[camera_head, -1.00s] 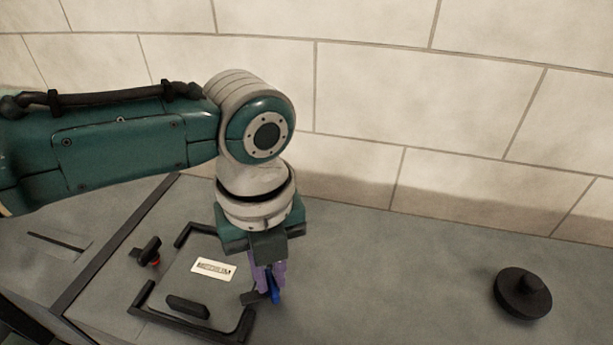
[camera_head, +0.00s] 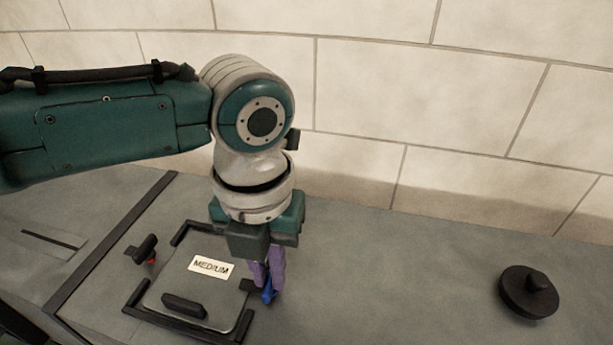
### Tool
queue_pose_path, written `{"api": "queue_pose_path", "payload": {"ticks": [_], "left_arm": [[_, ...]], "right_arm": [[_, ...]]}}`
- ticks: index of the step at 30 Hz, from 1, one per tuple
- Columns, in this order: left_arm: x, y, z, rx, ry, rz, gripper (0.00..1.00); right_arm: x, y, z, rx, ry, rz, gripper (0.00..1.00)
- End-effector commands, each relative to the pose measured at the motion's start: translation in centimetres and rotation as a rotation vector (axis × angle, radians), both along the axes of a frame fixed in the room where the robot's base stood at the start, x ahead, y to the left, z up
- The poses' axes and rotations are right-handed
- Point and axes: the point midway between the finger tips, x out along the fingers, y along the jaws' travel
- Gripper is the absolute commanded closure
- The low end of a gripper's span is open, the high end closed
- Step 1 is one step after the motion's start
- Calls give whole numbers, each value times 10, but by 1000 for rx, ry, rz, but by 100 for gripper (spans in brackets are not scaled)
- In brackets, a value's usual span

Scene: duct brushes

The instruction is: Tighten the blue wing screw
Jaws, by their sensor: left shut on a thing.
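The blue wing screw (camera_head: 268,294) shows low between the purple fingers of my left gripper (camera_head: 267,283). The gripper points down and is shut on the screw, at the right side of a grey plate (camera_head: 221,291) labelled "MEDIUM". The fingers hide part of the screw. A black clamp piece (camera_head: 247,285) sits beside the fingers at the plate's edge. My right gripper is not in view.
Black corner brackets (camera_head: 138,296) frame the plate, which has a black handle (camera_head: 184,305). A black clamp with a red part (camera_head: 146,250) stands at its left. A round black knobbed disc (camera_head: 528,291) lies far right. A tiled wall (camera_head: 450,130) rises behind; the surface between is clear.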

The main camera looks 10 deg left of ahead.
Motion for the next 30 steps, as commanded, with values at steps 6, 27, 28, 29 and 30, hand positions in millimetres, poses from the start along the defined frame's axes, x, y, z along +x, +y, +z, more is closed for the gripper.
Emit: {"api": "queue_pose_path", "payload": {"ticks": [6, 27, 28, 29, 30], "left_arm": [[0, 0, 1, -1, 1, -2, 100], [0, 0, 3, -1, -1, 0, 56], [1, 0, 6, -1, -1, 0, 56], [1, 0, 9, -2, -2, 0, 56], [1, 0, 15, -3, -3, -1, 56]], "right_arm": [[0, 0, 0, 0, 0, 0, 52], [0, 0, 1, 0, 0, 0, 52], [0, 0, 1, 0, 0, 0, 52], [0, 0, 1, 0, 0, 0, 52], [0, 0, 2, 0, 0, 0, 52]]}}
